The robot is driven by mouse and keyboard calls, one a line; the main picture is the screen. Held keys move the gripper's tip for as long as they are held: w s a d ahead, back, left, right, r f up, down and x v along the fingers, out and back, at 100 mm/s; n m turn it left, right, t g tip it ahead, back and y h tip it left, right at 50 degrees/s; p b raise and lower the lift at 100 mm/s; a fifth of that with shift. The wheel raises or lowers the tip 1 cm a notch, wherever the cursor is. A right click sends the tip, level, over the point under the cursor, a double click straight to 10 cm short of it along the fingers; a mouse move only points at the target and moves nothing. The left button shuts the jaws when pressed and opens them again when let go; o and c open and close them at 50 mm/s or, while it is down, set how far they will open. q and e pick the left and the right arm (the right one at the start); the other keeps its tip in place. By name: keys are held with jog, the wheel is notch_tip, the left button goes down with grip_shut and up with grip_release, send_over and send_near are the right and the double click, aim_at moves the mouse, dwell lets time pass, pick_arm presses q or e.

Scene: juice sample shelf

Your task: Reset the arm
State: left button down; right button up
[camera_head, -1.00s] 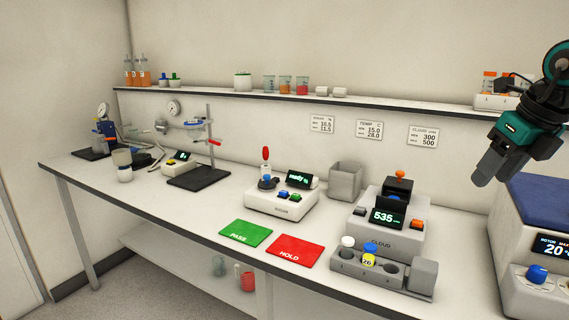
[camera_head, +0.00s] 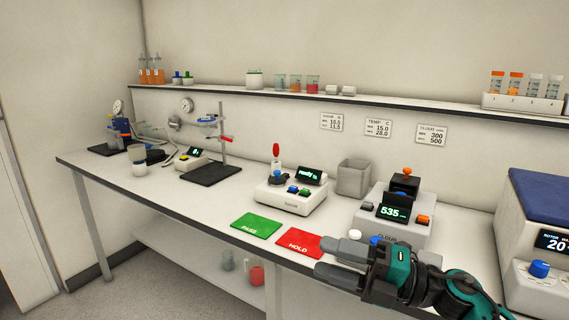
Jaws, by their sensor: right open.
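My right gripper (camera_head: 335,260) is at the lower right, in front of the bench edge, pointing left. Its two grey fingers are apart with nothing between them. It sits in front of the cloud meter (camera_head: 405,233), which reads 535, and overlaps the lower part of the red HOLD mat (camera_head: 292,240). The arm hides most of the vial holder in front of the meter; a white cap (camera_head: 355,234) and a bit of blue show above the gripper. My left gripper is not in view.
The green PASS mat (camera_head: 256,226) lies empty left of the HOLD mat. A white meter (camera_head: 290,199), a grey bin (camera_head: 353,178) and a blue-lidded machine (camera_head: 540,215) stand on the bench. The wall shelf (camera_head: 400,98) holds beakers and a vial rack (camera_head: 522,102).

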jog(key=s+d+f+m+t+h, duration=0.25)
jog(key=f+m+t+h, duration=0.45)
jog(key=m, duration=0.5)
jog(key=s+d+f+m+t+h, duration=0.2)
jog(key=d+f+m+t+h, duration=0.25)
jog(key=f+m, duration=0.55)
jog(key=s+d+f+m+g+h, duration=0.2)
jog(key=s+f+m+g+h, duration=0.3)
jog(key=s+f+m, duration=0.4)
jog(key=s+f+g, duration=0.1)
jog(key=s+f, duration=0.3)
jog(key=shift+d+f+g, duration=0.3)
jog(key=shift+f+g, duration=0.05)
